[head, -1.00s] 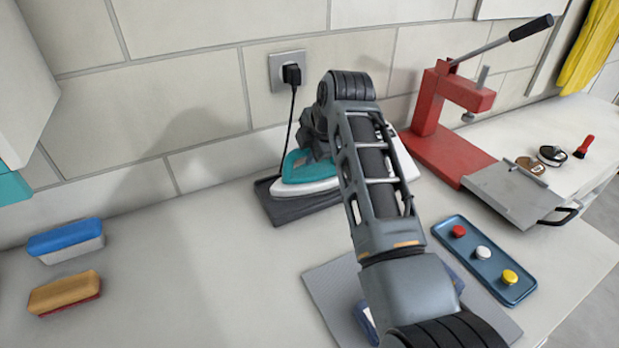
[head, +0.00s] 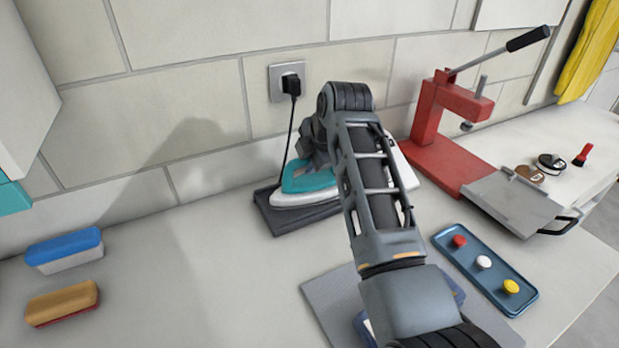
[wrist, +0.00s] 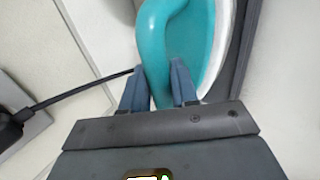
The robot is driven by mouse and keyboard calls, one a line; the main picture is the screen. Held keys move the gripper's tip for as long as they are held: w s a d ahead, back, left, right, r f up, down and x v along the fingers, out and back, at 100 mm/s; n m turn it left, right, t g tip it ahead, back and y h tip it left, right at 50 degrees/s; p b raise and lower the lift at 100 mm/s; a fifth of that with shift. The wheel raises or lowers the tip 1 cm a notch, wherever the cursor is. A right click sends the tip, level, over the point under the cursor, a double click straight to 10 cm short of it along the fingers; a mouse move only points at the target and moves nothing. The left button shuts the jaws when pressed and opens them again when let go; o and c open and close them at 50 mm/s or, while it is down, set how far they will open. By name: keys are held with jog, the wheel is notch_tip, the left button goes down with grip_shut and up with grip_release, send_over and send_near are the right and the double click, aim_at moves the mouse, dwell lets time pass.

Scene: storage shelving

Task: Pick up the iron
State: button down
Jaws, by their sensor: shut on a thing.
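The iron (head: 308,180) is teal with a white base. It sits on a dark rest (head: 282,219) against the tiled wall, and my arm hides its right part in the head view. In the wrist view, my gripper (wrist: 160,85) has one finger on each side of the teal handle (wrist: 155,45) and is shut on it. The iron's white edge (wrist: 222,50) shows to the right. In the head view my gripper's fingers are hidden behind my arm. I cannot tell whether the iron is clear of its rest.
A black cord runs from the iron to a wall plug (head: 291,84). A red press (head: 440,150) stands to the right, with a blue tray (head: 500,279) of coloured knobs before it. Two brushes (head: 65,250) (head: 62,303) lie at left.

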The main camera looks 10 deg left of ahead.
notch_tip(320, 180, up, 10)
jog(key=shift+r+b, duration=0.1)
jog(key=shift+b, duration=0.75)
jog(key=c, duration=1.4)
grip_release()
jog(key=shift+c, duration=0.2)
grip_shut()
